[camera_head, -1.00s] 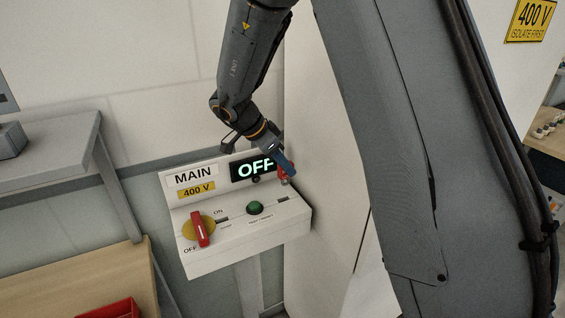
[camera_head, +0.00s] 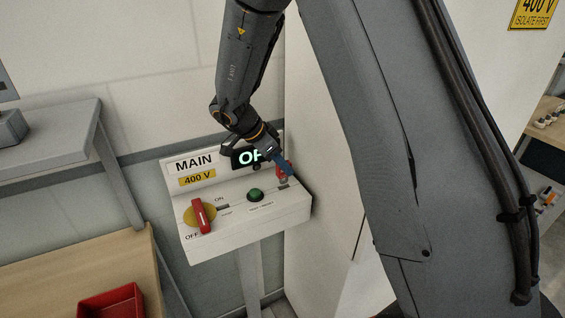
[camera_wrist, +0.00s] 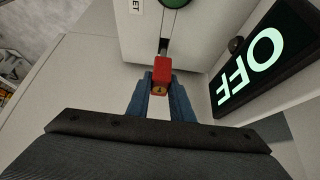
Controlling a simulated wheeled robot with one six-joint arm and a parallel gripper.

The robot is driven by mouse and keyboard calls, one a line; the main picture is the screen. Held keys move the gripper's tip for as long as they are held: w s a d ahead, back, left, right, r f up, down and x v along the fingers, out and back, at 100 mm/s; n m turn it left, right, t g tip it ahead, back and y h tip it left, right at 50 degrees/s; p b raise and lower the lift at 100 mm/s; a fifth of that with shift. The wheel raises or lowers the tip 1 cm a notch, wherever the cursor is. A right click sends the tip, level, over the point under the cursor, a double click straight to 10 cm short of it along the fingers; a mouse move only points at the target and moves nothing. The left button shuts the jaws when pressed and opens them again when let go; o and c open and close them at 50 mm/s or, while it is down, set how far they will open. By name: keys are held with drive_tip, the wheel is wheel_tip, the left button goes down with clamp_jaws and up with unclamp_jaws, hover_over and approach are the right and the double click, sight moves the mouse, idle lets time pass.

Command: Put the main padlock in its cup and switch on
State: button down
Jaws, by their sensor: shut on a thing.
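The main switch box (camera_head: 245,232) carries a MAIN 400 V label and a lit OFF display (camera_wrist: 262,66). Its red handle (camera_head: 202,216) sits on a yellow disc, beside printed ON and OFF marks. A green button (camera_head: 255,194) is right of the handle. My gripper (camera_head: 284,170) is at the right end of the box, its blue fingers shut on a red padlock (camera_wrist: 160,77). In the wrist view the padlock sits between the fingertips, in line with a slot in the box face. Whether its shackle is in the slot I cannot tell. I cannot make out a cup.
A grey bench (camera_head: 60,135) stands at the left. Below it is a wooden surface (camera_head: 85,265) with a red bin (camera_head: 112,303). A pale cabinet wall (camera_head: 325,220) rises close to the box's right side.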

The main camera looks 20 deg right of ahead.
sight(283, 175)
drive_tip(key=shift+f, duration=0.1)
drive_tip(key=shift+f+b, duration=0.3)
drive_tip(key=shift+f, duration=1.65)
drive_tip(key=c, duration=1.5)
unclamp_jaws()
drive_tip(key=b+v, duration=0.2)
drive_tip(key=v, duration=0.5)
drive_tip(key=shift+s+a+r, duration=0.1)
drive_tip(key=shift+a+r, duration=0.1)
drive_tip(key=shift+r, duration=0.1)
drive_tip(key=shift+c, duration=0.3)
